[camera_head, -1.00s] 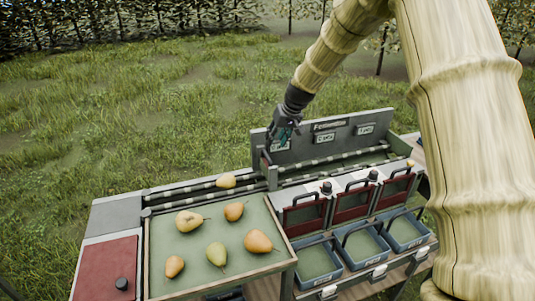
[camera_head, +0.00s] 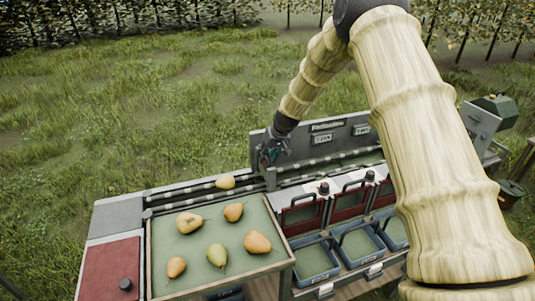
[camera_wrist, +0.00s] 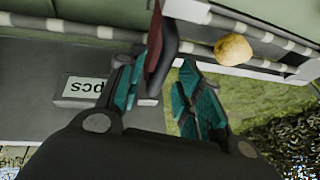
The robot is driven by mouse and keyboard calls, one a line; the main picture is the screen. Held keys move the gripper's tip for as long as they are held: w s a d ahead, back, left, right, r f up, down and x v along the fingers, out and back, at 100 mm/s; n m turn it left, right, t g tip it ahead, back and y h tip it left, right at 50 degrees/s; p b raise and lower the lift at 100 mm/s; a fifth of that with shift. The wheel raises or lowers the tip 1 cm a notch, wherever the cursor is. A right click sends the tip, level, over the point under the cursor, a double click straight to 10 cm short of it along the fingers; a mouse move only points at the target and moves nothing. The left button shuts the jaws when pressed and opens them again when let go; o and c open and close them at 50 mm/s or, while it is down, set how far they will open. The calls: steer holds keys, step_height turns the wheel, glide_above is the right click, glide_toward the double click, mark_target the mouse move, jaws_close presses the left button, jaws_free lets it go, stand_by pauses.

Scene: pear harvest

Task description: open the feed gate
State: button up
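In the wrist view, the feed gate (camera_wrist: 157,50) is a thin dark red plate seen edge-on, with a dark curved handle (camera_wrist: 167,45). It stands across the feed lane with its striped rollers. My gripper (camera_wrist: 165,75) is open, with one teal-padded finger on each side of the handle. The handle lies nearer the left finger; I cannot tell whether they touch. In the head view my gripper (camera_head: 270,154) is low over the lane's left end, at the back panel, and hides most of the gate. A yellow pear (camera_head: 225,182) lies on the rollers left of the gate; it also shows in the wrist view (camera_wrist: 233,49).
A wood-rimmed tray (camera_head: 148,255) with several pears stands at front left. Red gates with handles (camera_head: 302,214) and blue bins (camera_head: 316,263) line the front right. The back panel (camera_head: 300,146) carries labels and rises close to my gripper.

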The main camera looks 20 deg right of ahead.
steer(key=shift+f, duration=0.1)
jaws_close()
steer(key=shift+r+p, duration=0.4)
steer(key=shift+r, duration=3.4)
jaws_free()
steer(key=shift+f, duration=0.15)
steer(key=v, duration=1.2)
